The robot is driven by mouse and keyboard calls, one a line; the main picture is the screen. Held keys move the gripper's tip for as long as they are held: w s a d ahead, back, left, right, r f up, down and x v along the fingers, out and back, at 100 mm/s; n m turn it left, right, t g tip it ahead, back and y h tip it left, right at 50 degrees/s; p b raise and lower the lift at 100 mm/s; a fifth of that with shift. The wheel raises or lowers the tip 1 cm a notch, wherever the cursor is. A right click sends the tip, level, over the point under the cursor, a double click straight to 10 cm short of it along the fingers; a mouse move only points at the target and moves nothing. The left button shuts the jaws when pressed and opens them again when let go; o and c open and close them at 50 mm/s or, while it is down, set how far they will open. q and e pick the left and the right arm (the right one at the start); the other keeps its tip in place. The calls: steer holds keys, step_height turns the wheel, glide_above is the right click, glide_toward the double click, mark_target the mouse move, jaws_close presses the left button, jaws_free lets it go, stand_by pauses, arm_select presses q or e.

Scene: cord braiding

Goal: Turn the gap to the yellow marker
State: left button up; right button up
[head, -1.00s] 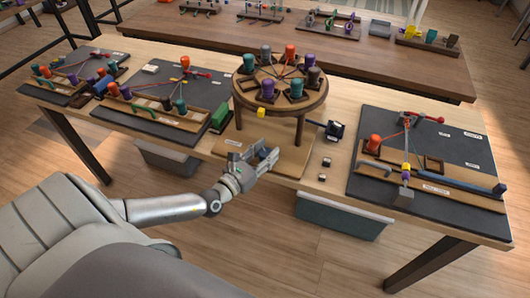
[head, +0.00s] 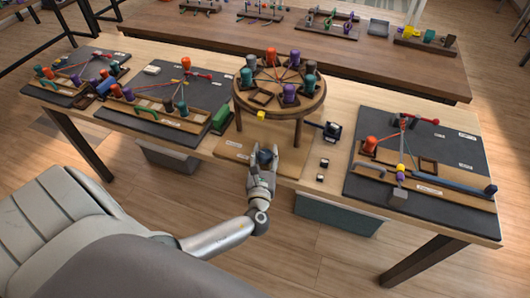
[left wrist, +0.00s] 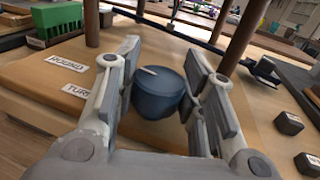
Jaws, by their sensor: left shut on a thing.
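The round wooden braiding disc (head: 252,107) stands on legs at the table's middle, with coloured bobbins around its top. An empty bobbin place (head: 262,97) is at the disc's front, close above the yellow marker (head: 261,115); I cannot tell whether they line up exactly. My left gripper (head: 262,163) is low in front of the disc, over the wooden base (head: 232,150). It is shut on a dark blue knob (left wrist: 157,92) with a white pointer line, which sits between its fingers in the left wrist view. My right gripper is not in view.
Dark boards with cords and bobbins lie left (head: 140,112) and right (head: 460,150) of the disc. A green block (head: 221,121) is left of the base. A dark blue item (head: 332,131) and small dark blocks (head: 322,168) are at its right.

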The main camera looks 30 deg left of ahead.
arm_select(q)
steer(key=shift+n+g+y, duration=0.8)
steer(key=shift+n+y, duration=0.2)
steer(key=shift+y, duration=0.3)
steer(key=o, duration=1)
steer(key=shift+o, duration=0.2)
steer(key=v, duration=1.2)
steer(key=shift+d, duration=0.2)
steer(key=shift+w, duration=0.15)
